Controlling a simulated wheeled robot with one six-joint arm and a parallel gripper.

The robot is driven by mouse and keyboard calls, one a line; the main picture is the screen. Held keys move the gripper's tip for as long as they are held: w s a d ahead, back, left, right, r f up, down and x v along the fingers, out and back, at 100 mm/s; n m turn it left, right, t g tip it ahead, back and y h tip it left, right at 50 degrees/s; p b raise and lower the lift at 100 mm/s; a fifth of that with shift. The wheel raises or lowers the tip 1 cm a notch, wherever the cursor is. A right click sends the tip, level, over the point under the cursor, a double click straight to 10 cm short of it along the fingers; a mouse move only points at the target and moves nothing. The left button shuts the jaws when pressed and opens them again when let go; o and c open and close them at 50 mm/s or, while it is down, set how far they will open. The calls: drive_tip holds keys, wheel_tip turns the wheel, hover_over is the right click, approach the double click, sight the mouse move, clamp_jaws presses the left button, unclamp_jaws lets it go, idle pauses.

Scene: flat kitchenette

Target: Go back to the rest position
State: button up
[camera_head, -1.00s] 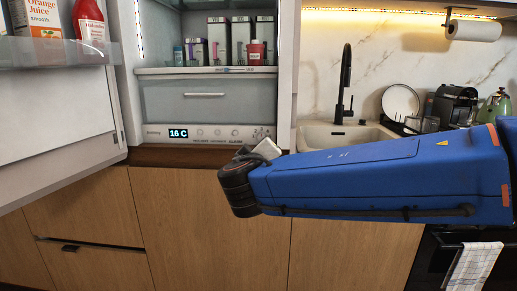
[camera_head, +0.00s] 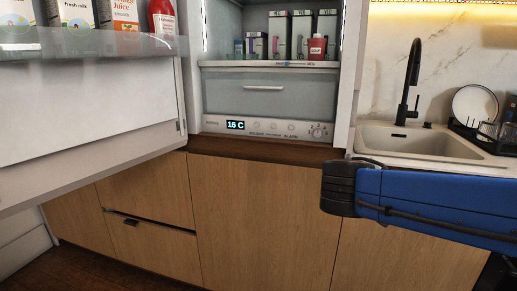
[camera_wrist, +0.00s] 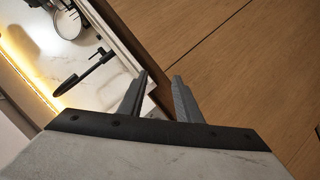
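My gripper (camera_wrist: 160,76) shows in the wrist view with its two grey fingers apart and nothing between them. In the head view my blue arm (camera_head: 440,205) reaches in from the right edge, in front of the counter and wooden cabinets; its dark joint end is at the left. My gripper's fingers cannot be made out in the head view. The wrist view is tilted, with wooden cabinet fronts on the right and the sink area at upper left.
The fridge stands open, its door (camera_head: 90,120) spreading across the left with cartons and a red bottle (camera_head: 162,18) on its shelf. Fridge drawer (camera_head: 262,92) is shut. The sink (camera_head: 425,142) with a black faucet (camera_head: 408,85) is at right. Floor (camera_head: 95,268) shows at lower left.

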drive_tip(key=s+d+f+m+g+y, duration=0.2)
drive_tip(key=s+d+f+g, duration=0.35)
drive_tip(key=s+f, duration=0.5)
drive_tip(key=s+a+f+y, duration=0.2)
drive_tip(key=s+f, duration=0.1)
drive_tip(key=s, duration=0.2)
drive_tip(key=s+a+f+m+g+y, duration=0.1)
drive_tip(key=s+a+f+y, duration=0.1)
drive_tip(key=s, duration=0.3)
drive_tip(key=shift+s+f+y, duration=0.4)
drive_tip(key=shift+f+y, duration=0.1)
drive_tip(key=shift+f, duration=0.1)
drive_tip(key=shift+w, duration=0.1)
